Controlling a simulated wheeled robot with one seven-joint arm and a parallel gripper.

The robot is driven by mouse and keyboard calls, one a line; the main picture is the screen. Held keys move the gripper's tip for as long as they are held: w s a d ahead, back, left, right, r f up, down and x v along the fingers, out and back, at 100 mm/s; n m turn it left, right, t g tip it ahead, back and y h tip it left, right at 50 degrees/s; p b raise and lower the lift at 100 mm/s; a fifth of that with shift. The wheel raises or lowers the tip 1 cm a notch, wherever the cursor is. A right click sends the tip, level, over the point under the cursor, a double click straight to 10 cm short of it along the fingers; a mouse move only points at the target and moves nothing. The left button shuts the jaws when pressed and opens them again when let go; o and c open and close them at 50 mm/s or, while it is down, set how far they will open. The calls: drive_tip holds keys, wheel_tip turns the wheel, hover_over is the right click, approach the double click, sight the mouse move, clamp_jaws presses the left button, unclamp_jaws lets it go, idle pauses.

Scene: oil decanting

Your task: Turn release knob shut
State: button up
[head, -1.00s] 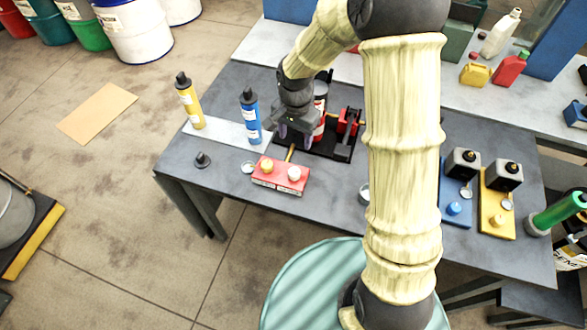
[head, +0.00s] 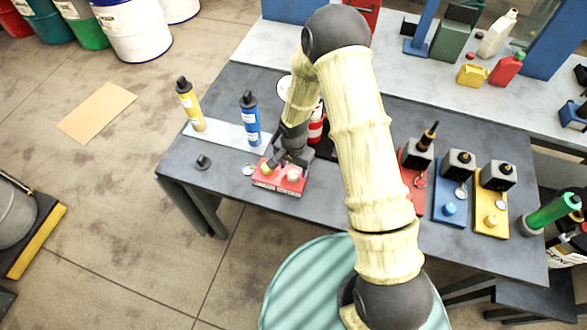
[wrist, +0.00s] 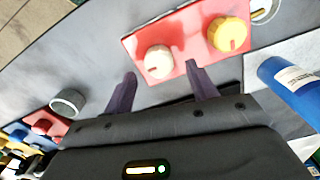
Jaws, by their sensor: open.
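A red box (head: 262,182) with two round knobs on top lies near the front edge of the dark table. The yellow knob (head: 267,169) is on the left and the white knob (head: 293,175) on the right. In the wrist view the white knob (wrist: 158,62) has a short dark red mark and the yellow knob (wrist: 229,35) a brown pointer line. I cannot tell which is the release knob. My gripper (wrist: 161,72) is open and empty; its fingertips point toward the white knob, one to each side of its line. In the head view my gripper (head: 284,160) is over the box.
A blue bottle (head: 250,118) and a yellow bottle (head: 190,104) stand on a pale strip behind left. A small dark cap (head: 203,161) lies farther left. Red, blue (head: 448,222) and yellow (head: 490,222) stations stand to the right. My arm hides part of the table's middle.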

sight(293, 176)
wheel_tip(293, 176, down, 2)
drive_tip(key=shift+s+f, duration=0.1)
drive_tip(key=shift+f, duration=0.3)
drive_tip(key=shift+c, duration=0.3)
drive_tip(key=c, duration=0.9)
